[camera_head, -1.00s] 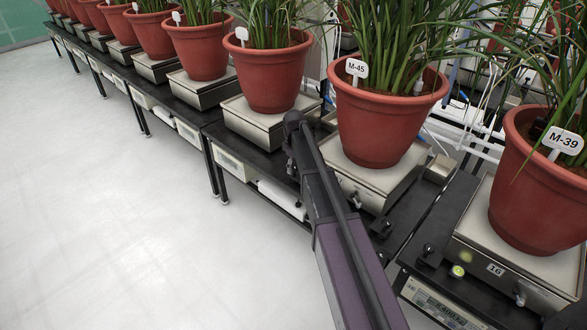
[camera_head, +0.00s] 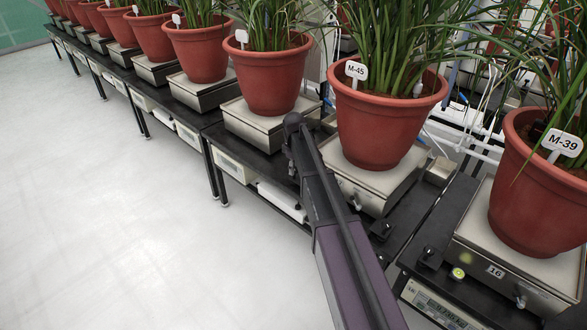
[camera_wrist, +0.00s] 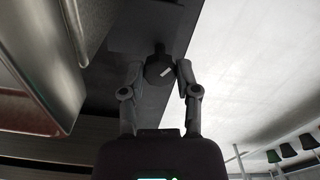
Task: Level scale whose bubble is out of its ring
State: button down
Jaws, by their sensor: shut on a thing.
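In the wrist view my gripper (camera_wrist: 160,72) is shut on a dark round knob (camera_wrist: 158,66) with a white mark on its top. The knob stands beside a metal scale (camera_wrist: 95,25), which shows at the left. The scale under pot M-45 (camera_head: 376,183) is partly behind my arm. Scale 16 (camera_head: 480,285) at the right has a yellow-green round bubble level (camera_head: 457,273); the bubble's place is too small to tell.
Red pots M-45 (camera_head: 380,120) and M-39 (camera_head: 540,200) hold tall leafy plants. Black knobs stand in front of the scales, one at the middle (camera_head: 380,229) and one by scale 16 (camera_head: 430,256). More potted scales line the dark bench to the left. The pale floor (camera_head: 110,220) is clear.

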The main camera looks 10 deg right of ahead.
jog(key=shift+s+a, duration=0.1)
jog(key=shift+a, duration=0.05)
jog(key=n, duration=0.5)
jog(key=shift+s+n, duration=0.1)
jog(key=shift+n, duration=2.5)
jog(key=shift+c, duration=1.7)
grip_release()
jog(key=shift+r, duration=0.1)
